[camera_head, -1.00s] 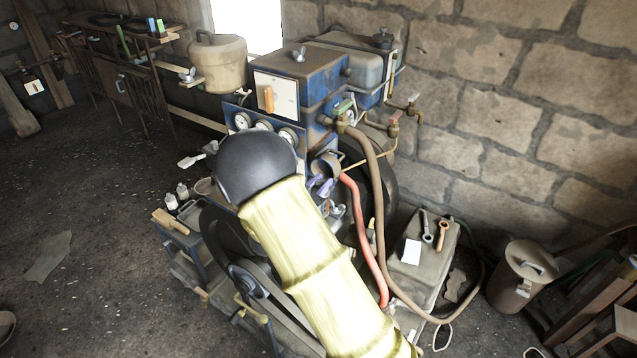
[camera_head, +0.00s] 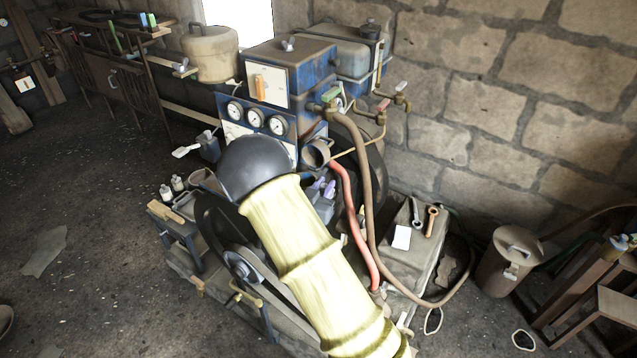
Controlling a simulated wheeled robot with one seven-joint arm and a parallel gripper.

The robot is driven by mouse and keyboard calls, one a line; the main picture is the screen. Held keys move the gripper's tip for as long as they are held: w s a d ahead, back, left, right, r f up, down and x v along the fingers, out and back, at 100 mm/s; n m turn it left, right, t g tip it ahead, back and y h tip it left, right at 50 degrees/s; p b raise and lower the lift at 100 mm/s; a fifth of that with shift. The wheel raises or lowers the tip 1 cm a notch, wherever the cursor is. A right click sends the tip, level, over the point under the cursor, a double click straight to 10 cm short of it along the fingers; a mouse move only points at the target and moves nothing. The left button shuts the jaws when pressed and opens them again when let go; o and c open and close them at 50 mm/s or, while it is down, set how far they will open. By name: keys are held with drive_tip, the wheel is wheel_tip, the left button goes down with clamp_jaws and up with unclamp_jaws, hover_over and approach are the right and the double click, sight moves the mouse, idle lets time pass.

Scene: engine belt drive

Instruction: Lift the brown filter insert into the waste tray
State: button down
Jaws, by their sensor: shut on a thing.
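My arm, in a yellow sleeve with a black rounded end, crosses the front of the engine in the head view. It hides my gripper, so I cannot see the jaws or what is between them. I cannot make out the brown filter insert anywhere. A round, open-mouthed brownish cup (camera_head: 316,153) sits on the engine just right of the black arm end; I cannot tell whether it is the filter housing. A shallow container (camera_head: 203,180) shows partly behind the arm on the left; I cannot tell whether it is the waste tray.
The blue engine unit (camera_head: 290,75) carries several gauges. A red hose (camera_head: 347,205) and a brown hose (camera_head: 369,180) hang on its right. Tools and a white card lie on a grey box (camera_head: 418,262). A lidded bin (camera_head: 508,265) stands at right. The floor at left is mostly clear.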

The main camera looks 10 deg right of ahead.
drive_tip(key=s+d+f+n+t+y, duration=0.1)
drive_tip(key=f+n+y, duration=0.3)
drive_tip(key=f, duration=0.5)
drive_tip(key=s+d+f+n+t+y, duration=0.2)
drive_tip(key=d+f+n+t+y, duration=0.1)
drive_tip(key=f+y, duration=0.4)
wheel_tip(320, 180, down, 4)
drive_tip(key=shift+s+d+r+n, duration=0.25)
drive_tip(key=shift+d+n, duration=0.15)
drive_tip(key=shift+d, duration=0.15)
